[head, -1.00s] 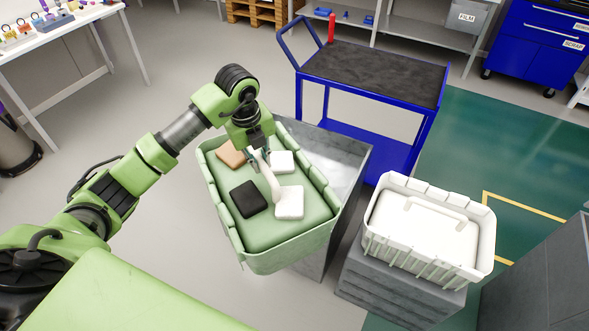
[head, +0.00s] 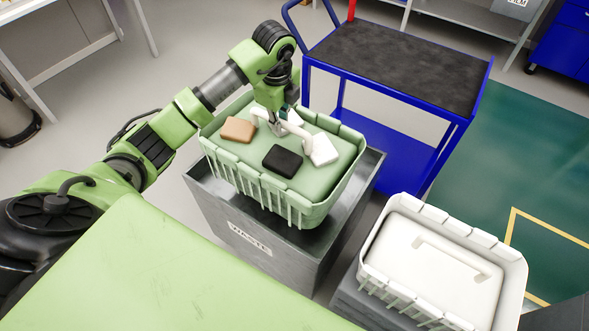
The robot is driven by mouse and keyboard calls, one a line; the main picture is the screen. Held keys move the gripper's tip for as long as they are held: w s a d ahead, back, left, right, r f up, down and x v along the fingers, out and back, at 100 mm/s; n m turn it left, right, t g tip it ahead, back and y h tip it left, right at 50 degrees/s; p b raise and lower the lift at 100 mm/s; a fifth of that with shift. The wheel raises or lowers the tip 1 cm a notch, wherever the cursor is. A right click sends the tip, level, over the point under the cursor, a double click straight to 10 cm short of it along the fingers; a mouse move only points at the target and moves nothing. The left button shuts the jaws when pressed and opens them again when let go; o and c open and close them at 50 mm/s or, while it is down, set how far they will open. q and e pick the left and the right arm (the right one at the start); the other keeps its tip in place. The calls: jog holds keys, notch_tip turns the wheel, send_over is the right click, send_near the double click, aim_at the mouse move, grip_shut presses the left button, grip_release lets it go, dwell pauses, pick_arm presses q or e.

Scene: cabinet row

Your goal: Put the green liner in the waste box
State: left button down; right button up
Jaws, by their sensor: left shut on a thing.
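The green liner (head: 322,215) is a ribbed tub with a pale handle (head: 295,129) and brown, black and white blocks on its light green top. My left gripper (head: 279,126) is shut on the handle. The liner hangs roughly level over the grey waste box (head: 250,238), which carries a white label on its front. The box's rim shows around the liner's front and right side. The liner's underside and most of the box's opening are hidden, so I cannot tell how far down it sits. My right gripper is not in view.
A white liner (head: 440,268) with a flat handle sits on a second grey box at the lower right. A blue cart (head: 400,70) with a dark top stands close behind the waste box. A white table (head: 60,40) is at the upper left, with open floor before it.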

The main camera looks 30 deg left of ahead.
aim_at(281, 137)
pick_arm(q)
jog(key=shift+w+f, duration=0.15)
jog(key=shift+w, duration=0.05)
notch_tip(281, 137, down, 5)
jog(key=shift+p, duration=0.3)
notch_tip(281, 137, down, 4)
jog(key=shift+f, duration=0.25)
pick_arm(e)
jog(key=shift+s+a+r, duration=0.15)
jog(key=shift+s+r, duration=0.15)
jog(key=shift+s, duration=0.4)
pick_arm(q)
jog(key=shift+f, duration=0.1)
jog(key=c, duration=2)
grip_release()
